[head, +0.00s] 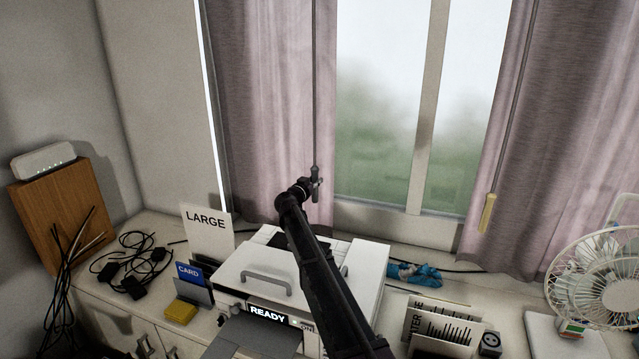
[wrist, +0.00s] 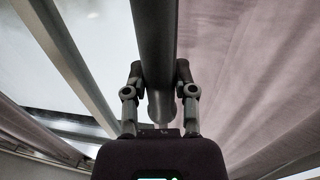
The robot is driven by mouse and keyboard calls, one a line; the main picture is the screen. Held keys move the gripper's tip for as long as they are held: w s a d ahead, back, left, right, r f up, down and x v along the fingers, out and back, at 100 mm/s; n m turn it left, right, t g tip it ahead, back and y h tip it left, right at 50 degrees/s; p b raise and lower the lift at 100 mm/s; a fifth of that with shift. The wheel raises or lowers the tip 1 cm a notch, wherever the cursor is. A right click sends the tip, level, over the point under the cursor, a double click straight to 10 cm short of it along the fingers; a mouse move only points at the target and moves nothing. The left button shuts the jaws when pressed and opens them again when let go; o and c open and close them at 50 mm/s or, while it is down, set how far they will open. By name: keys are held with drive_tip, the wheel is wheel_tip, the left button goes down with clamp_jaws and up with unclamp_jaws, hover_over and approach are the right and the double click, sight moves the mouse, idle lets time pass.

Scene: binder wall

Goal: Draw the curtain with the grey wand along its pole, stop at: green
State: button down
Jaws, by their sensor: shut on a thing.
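The left curtain (head: 268,110) is pinkish-mauve and hangs at the left side of the window. Its grey wand (head: 315,90) hangs down along the curtain's right edge. My gripper (head: 316,183) is at the wand's lower end, in front of the curtain. In the wrist view my gripper (wrist: 158,98) has one finger on each side of the thick grey wand (wrist: 153,45) and is shut on it. The pole and any green mark are out of view.
A right curtain (head: 530,130) has a wand with a yellow handle (head: 488,213). Below my arm are a white printer (head: 350,255), a LARGE card (head: 207,225) and a blue cloth (head: 415,274). A fan (head: 600,280) stands at the right. The window (head: 375,130) between the curtains is clear.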

drive_tip(key=shift+d, duration=0.1)
drive_tip(key=shift+c, duration=2)
unclamp_jaws()
drive_tip(key=shift+d, duration=0.1)
drive_tip(key=shift+s, duration=0.1)
drive_tip(key=v, duration=1.2)
